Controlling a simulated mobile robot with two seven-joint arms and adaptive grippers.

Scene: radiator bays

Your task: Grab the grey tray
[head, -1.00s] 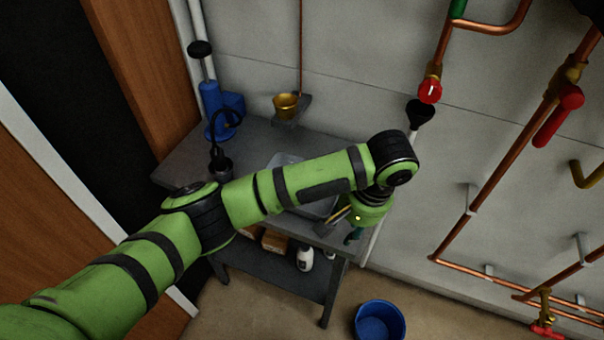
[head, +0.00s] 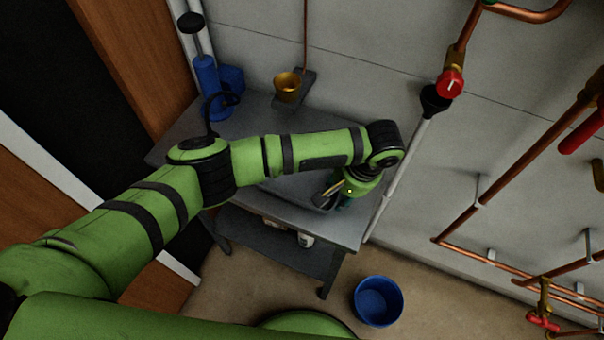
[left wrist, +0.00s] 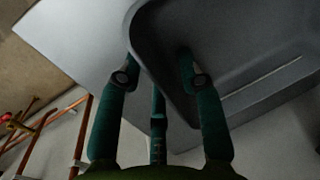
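The grey tray (head: 297,190) stands on the grey table, partly hidden behind my left arm in the head view. My left gripper (head: 333,189) is at the tray's right end, pointing down at its rim. In the left wrist view the tray (left wrist: 235,60) fills the upper right, with a rounded corner towards me. My left gripper (left wrist: 160,68) is open there, its green fingers apart. One finger is outside the tray's wall and another is over its inside; no firm grip on the wall shows. My right gripper is not in view.
The table (head: 345,232) has a lower shelf. A blue bucket (head: 378,301) is on the floor. Copper pipes (head: 515,160) run along the right wall.

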